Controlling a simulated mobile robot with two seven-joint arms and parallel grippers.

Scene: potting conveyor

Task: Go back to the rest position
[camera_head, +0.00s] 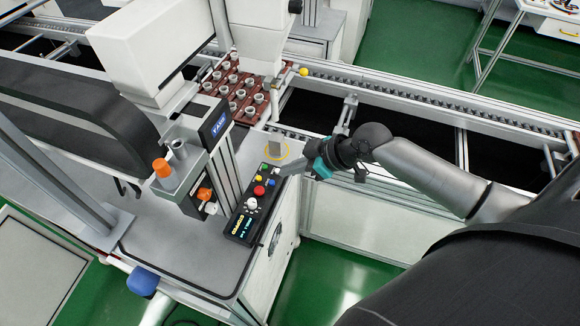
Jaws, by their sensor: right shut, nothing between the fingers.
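My right arm comes in from the right side of the head view. My right gripper (285,169) is shut and empty. Its fingertips are beside the upper end of the black control box (246,216), close to its buttons; I cannot tell whether they touch it. The box carries a red button (259,190), other coloured buttons, a white knob (252,204) and a small lit display. My left gripper is not in view.
A white machine (150,45) stands on the grey bench (190,250) at left. Behind the gripper, a conveyor (420,97) runs across, with a brown tray (247,119) of several small cups. Green floor is open at bottom centre.

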